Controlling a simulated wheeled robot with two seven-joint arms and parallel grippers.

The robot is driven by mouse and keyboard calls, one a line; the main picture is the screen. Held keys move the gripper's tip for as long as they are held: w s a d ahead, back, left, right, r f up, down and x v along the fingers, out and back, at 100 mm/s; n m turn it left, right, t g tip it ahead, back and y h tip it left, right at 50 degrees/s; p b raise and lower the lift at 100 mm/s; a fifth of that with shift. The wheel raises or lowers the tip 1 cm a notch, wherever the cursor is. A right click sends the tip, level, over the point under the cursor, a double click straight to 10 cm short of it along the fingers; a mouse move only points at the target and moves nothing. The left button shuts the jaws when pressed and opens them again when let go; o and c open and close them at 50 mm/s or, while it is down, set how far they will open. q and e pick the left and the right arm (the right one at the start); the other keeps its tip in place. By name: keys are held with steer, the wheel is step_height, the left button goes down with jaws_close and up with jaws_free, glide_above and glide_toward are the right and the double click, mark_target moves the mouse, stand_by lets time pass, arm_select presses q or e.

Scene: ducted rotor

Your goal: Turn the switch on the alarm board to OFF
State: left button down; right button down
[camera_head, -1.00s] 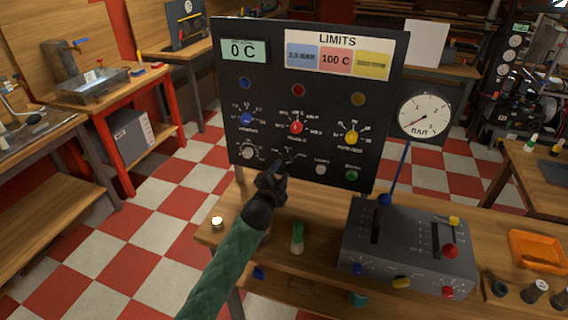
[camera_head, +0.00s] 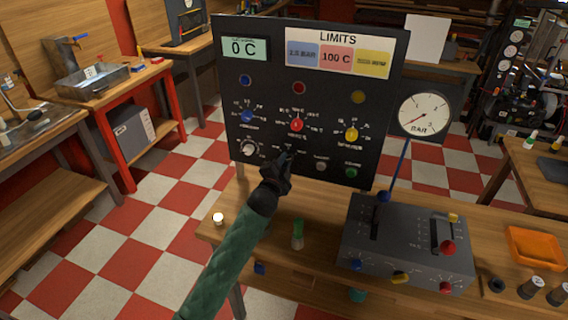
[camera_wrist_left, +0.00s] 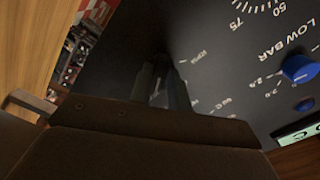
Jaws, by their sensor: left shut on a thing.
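The alarm board (camera_head: 228,95) is an upright black panel headed LIMITS, with a 0 C display, three lamps and coloured knobs. My left gripper (camera_head: 287,158) reaches its lower middle, between the white knob (camera_head: 249,149) and the grey button (camera_head: 321,164). Its fingers are shut on a small part at the board's face, likely the switch, which the fingers hide. The left wrist view shows the two dark fingers (camera_wrist_left: 160,85) close together against the black panel (camera_wrist_left: 215,60), with small labels around them too blurred to read. My right gripper is not in view.
A grey control box (camera_head: 405,235) with slots and knobs stands right of the arm, near a pressure gauge (camera_head: 424,114) on a blue stem. A green-topped bottle (camera_head: 298,235) and a small white-topped item (camera_head: 218,218) are on the bench. An orange tray (camera_head: 535,247) lies at right.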

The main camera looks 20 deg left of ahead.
arm_select(q)
steer(key=shift+n, duration=0.3)
steer(key=n, duration=0.3)
steer(key=shift+n, duration=1.2)
steer(key=n, duration=0.2)
steer(key=shift+n+p, duration=0.3)
steer(key=shift+p, duration=0.1)
steer(key=shift+n, duration=1.7)
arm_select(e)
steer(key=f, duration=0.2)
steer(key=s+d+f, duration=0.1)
